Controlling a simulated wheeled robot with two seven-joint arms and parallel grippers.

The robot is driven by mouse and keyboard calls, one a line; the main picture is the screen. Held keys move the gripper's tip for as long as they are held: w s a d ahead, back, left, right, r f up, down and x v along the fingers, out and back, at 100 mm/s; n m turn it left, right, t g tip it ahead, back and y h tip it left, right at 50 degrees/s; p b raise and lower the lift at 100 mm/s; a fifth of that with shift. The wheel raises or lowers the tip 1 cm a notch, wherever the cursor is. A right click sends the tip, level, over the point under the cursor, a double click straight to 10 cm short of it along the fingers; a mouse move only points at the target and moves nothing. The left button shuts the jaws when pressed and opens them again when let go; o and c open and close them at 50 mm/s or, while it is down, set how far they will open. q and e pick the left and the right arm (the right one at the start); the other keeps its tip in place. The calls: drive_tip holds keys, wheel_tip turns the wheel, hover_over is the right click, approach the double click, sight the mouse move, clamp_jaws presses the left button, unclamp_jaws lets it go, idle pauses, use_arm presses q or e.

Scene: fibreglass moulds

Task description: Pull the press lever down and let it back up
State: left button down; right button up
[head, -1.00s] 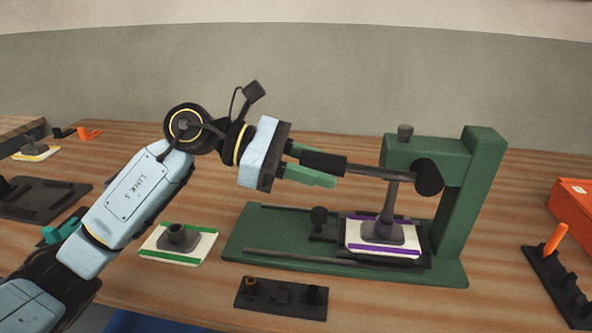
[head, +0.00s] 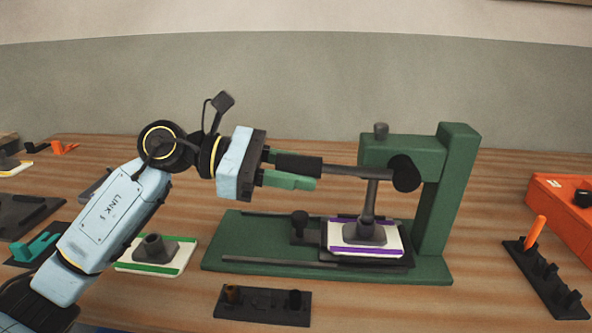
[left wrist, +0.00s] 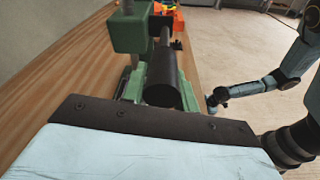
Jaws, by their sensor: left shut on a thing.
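The green press (head: 458,175) stands on its green base (head: 235,240) on the bench. Its lever (head: 345,172) runs left from the round black pivot (head: 404,174), nearly level, with the grip end slightly higher. My left gripper (head: 288,170) is shut on the lever's black grip (head: 299,164), which also shows in the left wrist view (left wrist: 163,80). The grey press rod (head: 371,195) comes down to a dark block on the purple-striped plate (head: 392,240); contact is hard to tell. My right gripper (left wrist: 215,103) shows small in the left wrist view, away from the press; its jaws are unclear.
A green-striped plate with a dark block (head: 155,254) lies left of the base. A dark holder (head: 262,306) lies in front. At right are an orange box (head: 560,215) and a dark rack (head: 545,280) with an orange peg.

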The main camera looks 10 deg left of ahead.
use_arm(q)
drive_tip(key=shift+s+d+f, duration=0.15)
drive_tip(key=shift+s+f, duration=0.05)
drive_tip(key=shift+f, duration=0.4)
drive_tip(key=c, duration=1.1)
unclamp_jaws()
drive_tip(key=shift+r, duration=0.2)
drive_tip(key=shift+w+a+r, duration=0.1)
drive_tip(key=shift+a, duration=0.15)
drive_tip(key=s+a+r, duration=0.1)
drive_tip(key=a+r, duration=0.1)
drive_tip(key=a, duration=1)
drive_tip(key=shift+s+a+r+p, duration=0.15)
drive_tip(key=shift+a+r+p, duration=0.05)
drive_tip(key=shift+a+p, duration=0.15)
